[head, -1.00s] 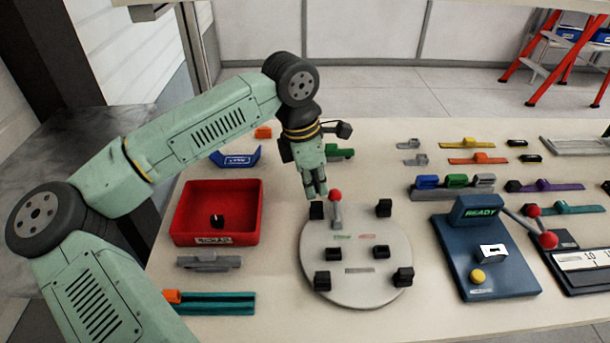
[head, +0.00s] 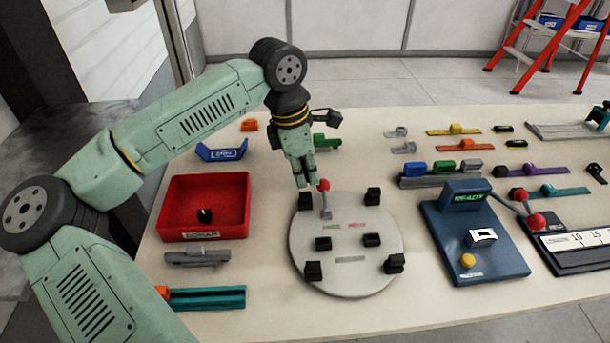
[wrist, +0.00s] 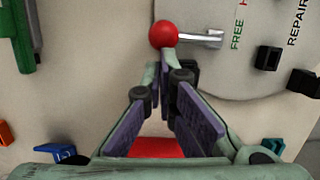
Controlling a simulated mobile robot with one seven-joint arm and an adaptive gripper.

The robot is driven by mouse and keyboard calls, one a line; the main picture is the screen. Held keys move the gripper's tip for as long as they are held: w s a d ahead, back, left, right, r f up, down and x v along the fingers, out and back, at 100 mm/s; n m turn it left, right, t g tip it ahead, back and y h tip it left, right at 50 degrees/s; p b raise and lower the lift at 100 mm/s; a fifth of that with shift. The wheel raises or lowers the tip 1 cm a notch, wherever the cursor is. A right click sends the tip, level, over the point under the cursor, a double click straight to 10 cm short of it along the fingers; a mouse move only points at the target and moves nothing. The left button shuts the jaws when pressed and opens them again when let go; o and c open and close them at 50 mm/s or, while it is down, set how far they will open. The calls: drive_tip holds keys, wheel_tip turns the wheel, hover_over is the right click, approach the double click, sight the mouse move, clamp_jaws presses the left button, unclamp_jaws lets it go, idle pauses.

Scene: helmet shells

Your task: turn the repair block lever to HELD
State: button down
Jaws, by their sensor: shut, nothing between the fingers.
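The repair block is a round grey disc (head: 345,272) on the table in the head view, with several black blocks on it. Its lever has a red ball knob (head: 323,185) and a short metal shaft (head: 326,212). The shaft foot is close to the green FREE label (wrist: 237,30); a red label (head: 357,225) lies to its right in the head view. My gripper (head: 306,184) is shut and empty, just left of the knob. In the wrist view the closed fingertips (wrist: 166,66) are just below the red knob (wrist: 163,34). I cannot tell whether they touch it.
A red bin (head: 203,232) stands left of the disc, with a grey part (head: 197,256) in front. A blue READY station (head: 470,240) with a red-knobbed lever is at right. Several coloured parts lie behind it. The table between disc and station is clear.

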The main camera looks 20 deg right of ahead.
drive_tip(key=shift+d, duration=0.15)
drive_tip(key=shift+w+d+f+m+b, duration=0.15)
drive_tip(key=shift+d+m+b, duration=0.45)
drive_tip(key=shift+m+b, duration=0.45)
drive_tip(key=shift+d+m+g+b, duration=0.45)
drive_tip(key=shift+d+m, duration=0.35)
drive_tip(key=shift+m, duration=0.45)
drive_tip(key=shift+s+d+b, duration=0.3)
drive_tip(key=shift+d+b, duration=0.15)
drive_tip(key=shift+d, duration=0.1)
drive_tip(key=shift+s+d+b, duration=0.25)
drive_tip(key=shift+d+b, duration=0.2)
drive_tip(key=shift+d, duration=0.1)
drive_tip(key=shift+s+d+b, duration=0.35)
drive_tip(key=shift+s+d, duration=0.1)
drive_tip(key=shift+d, duration=0.15)
drive_tip(key=shift+r, duration=0.25)
drive_tip(key=v, duration=1.2)
drive_tip(key=shift+d, duration=0.3)
drive_tip(key=shift+s+f, duration=0.1)
drive_tip(key=shift+s, duration=0.05)
